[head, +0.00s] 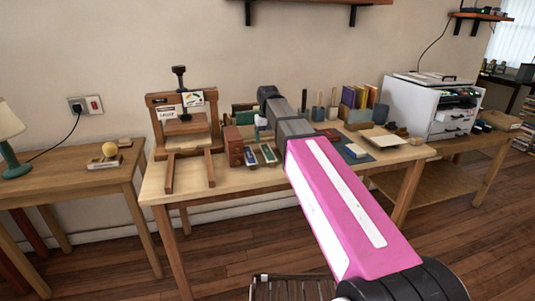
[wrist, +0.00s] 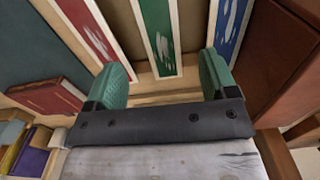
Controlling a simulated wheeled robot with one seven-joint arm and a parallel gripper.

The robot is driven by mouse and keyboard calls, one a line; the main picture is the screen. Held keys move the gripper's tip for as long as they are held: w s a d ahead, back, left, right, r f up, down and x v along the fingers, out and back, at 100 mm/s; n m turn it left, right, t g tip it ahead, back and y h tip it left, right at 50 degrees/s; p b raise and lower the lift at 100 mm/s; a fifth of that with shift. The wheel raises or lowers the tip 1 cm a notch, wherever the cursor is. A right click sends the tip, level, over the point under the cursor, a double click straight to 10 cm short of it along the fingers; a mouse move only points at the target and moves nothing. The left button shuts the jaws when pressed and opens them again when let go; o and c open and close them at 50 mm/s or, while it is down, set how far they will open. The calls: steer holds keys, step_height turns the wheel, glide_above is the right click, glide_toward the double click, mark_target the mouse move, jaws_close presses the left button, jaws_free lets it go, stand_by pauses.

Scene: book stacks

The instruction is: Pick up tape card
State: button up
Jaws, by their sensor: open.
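Three upright-looking strips with pale borders show in the wrist view: a red card (wrist: 88,28), a green card (wrist: 159,35) and a blue card (wrist: 229,22). No readable label tells which one is the tape card. My gripper (wrist: 164,72) has two green fingers, spread apart with nothing between them. The green card's near end lies between the fingertips in the picture; I cannot tell the height gap. In the head view, two of the cards (head: 268,154) show on the workbench beside the red-brown box, and my arm hides much of the area behind them.
The red-brown box (head: 233,146) stands close beside the cards. A wooden press (head: 167,176) is at the bench's left. A red book (wrist: 48,96) lies on the wrist view's left side. A white printer (head: 431,105) stands farther right.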

mark_target(267, 152)
steer(key=shift+f, duration=2.5)
steer(key=c, duration=1)
